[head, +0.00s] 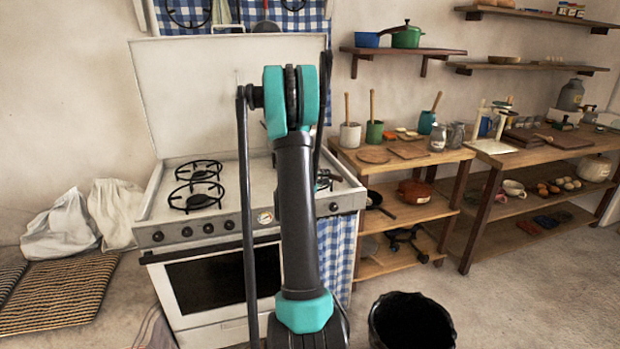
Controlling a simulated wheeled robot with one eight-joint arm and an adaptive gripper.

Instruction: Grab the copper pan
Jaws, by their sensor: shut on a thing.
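No pan that I can surely call the copper pan shows. A reddish-brown round pot (414,191) sits on the middle shelf of the wooden unit right of the stove. A dark pan (374,198) with a handle lies to its left on the same shelf. My arm, dark with teal joints, stands upright in front of the stove in the middle of the view. My gripper does not show, so what it holds is hidden.
The white stove (160,235) with black burner grates stands behind my arm. A black bin (410,322) stands on the floor at the front. White sacks (62,228) lie at the left. The floor at the right is clear.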

